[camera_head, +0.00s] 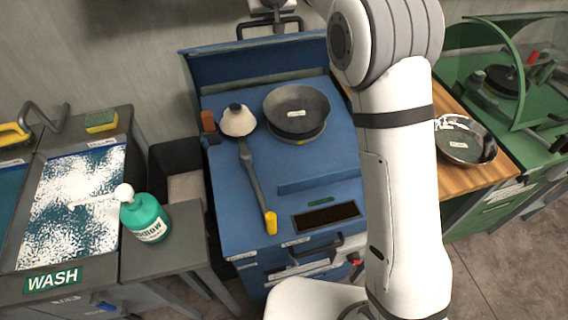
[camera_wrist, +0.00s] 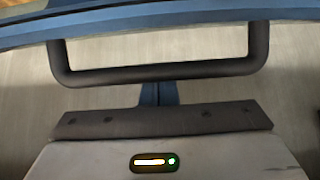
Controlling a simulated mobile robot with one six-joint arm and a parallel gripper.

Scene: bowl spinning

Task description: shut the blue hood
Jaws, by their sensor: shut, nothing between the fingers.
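The blue hood (camera_head: 255,62) stands raised at the back of the blue station (camera_head: 232,200), tilted up and open. Its dark bar handle (camera_head: 270,27) runs along the top edge. The handle also crosses the wrist view (camera_wrist: 165,73), with the hood's blue edge (camera_wrist: 150,18) above it. My gripper (camera_head: 273,5) is at the top of the head view, close to the handle and partly cut off by the frame. In the wrist view my gripper (camera_wrist: 158,93) is shut and empty, just short of or against the handle; I cannot tell if they touch.
A metal pan (camera_head: 465,140) rests on the wooden counter at right. A green bottle (camera_head: 145,218) stands at left. My arm blocks part of the right.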

